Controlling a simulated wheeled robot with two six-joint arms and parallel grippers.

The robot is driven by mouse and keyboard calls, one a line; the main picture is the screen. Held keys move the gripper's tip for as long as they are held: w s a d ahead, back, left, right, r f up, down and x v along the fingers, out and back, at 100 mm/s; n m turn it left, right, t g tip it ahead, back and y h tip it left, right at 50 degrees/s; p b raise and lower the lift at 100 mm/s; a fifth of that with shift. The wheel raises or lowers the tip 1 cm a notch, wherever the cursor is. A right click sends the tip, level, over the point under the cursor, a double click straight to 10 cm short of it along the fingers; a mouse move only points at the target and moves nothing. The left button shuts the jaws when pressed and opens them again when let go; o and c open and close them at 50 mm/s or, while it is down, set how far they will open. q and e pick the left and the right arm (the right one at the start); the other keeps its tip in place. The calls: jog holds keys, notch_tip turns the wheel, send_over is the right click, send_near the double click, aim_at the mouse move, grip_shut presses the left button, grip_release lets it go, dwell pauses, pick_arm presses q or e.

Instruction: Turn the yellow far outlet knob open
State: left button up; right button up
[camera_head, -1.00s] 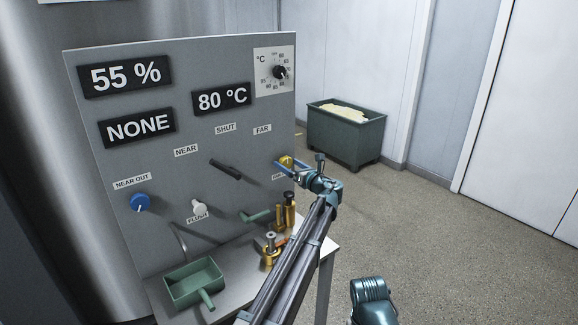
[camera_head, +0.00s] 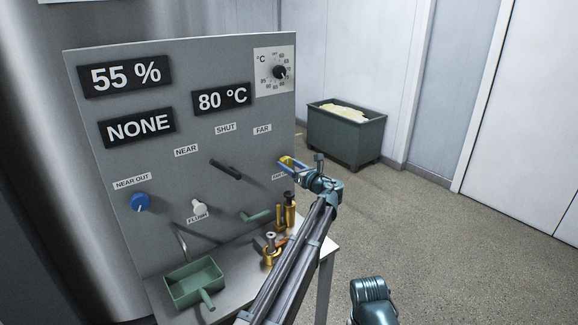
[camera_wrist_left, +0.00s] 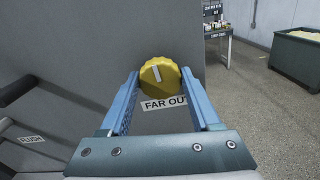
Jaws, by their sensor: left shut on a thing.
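The yellow far outlet knob (camera_wrist_left: 158,76) sits on the grey panel just above the FAR OUT label (camera_wrist_left: 165,103). Its white mark points nearly straight up in the wrist view, tilted slightly left. My left gripper (camera_head: 286,162) has its blue fingers on either side of the knob and is shut on it. In the head view the fingers hide most of the knob (camera_head: 286,159). My right gripper is out of view.
The panel (camera_head: 110,60) also carries a blue near outlet knob (camera_head: 140,202), a black lever (camera_head: 226,170) and a white flush knob (camera_head: 199,207). A green scoop (camera_head: 193,284) and brass parts (camera_head: 290,212) stand on the shelf below. A green bin (camera_head: 345,140) stands behind.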

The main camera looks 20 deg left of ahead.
pick_arm(q)
jog(key=n, duration=0.7)
jog(key=shift+n, duration=0.4)
jog(key=n, duration=0.7)
jog(key=shift+s+a+f, duration=0.1)
jog(key=shift+s, duration=0.05)
jog(key=n, duration=0.7)
jog(key=shift+f+n, duration=0.1)
jog(key=shift+n, duration=0.2)
jog(key=n, duration=0.6)
jog(key=shift+f+n, duration=0.1)
jog(key=shift+n, duration=0.2)
jog(key=shift+b, duration=0.3)
jog(key=o, duration=1.4)
